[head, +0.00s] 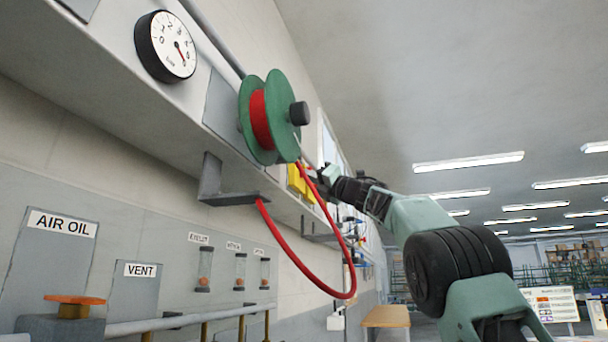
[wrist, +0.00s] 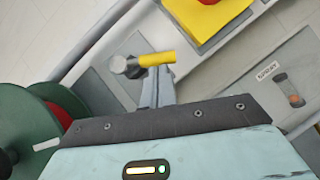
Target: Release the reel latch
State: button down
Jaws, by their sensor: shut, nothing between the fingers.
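The hose reel (head: 284,88) has green flanges, a red hose wound on it and a dark hub knob. It is mounted on the wall rail, and part of it shows at the left of the wrist view (wrist: 25,128). A small lever with a yellow grip (wrist: 157,59) and a round metal end, apparently the reel latch, lies just beyond my fingertips in the wrist view. My gripper (head: 325,173) is shut and empty, right of and below the reel. In the wrist view its fingers (wrist: 156,84) overlap or nearly meet the lever; I cannot tell if they touch.
A red hose (head: 315,272) loops down from the reel near a grey bracket (head: 228,192). A yellow box with a red button (wrist: 210,12) is beyond the lever. A gauge (head: 166,46) sits left of the reel. Open room lies to the right.

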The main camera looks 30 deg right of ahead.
jog(key=n+y+p, duration=0.1)
jog(key=n+y, duration=0.1)
jog(key=w+d+r+n+g+y+p, duration=0.1)
jog(key=n+y, duration=0.1)
jog(key=n, duration=0.1)
jog(key=r+n+g+y+p, duration=0.1)
jog(key=n+y, duration=0.1)
jog(key=n, duration=0.1)
jog(key=shift+w+d+r, duration=0.1)
jog(key=shift+w+d, duration=0.05)
jog(key=shift+d, duration=0.15)
jog(key=shift+d+r+p, duration=0.15)
jog(key=shift+p, duration=0.4)
jog(key=shift+w, duration=0.1)
jog(key=w+f+b+v, duration=0.1)
jog(key=f+b+v, duration=0.1)
jog(key=b+v, duration=0.9)
jog(key=shift+s+d+f+b, duration=0.2)
jog(key=shift+s+f+b, duration=0.2)
jog(key=shift+f, duration=0.25)
jog(key=shift+s, duration=0.1)
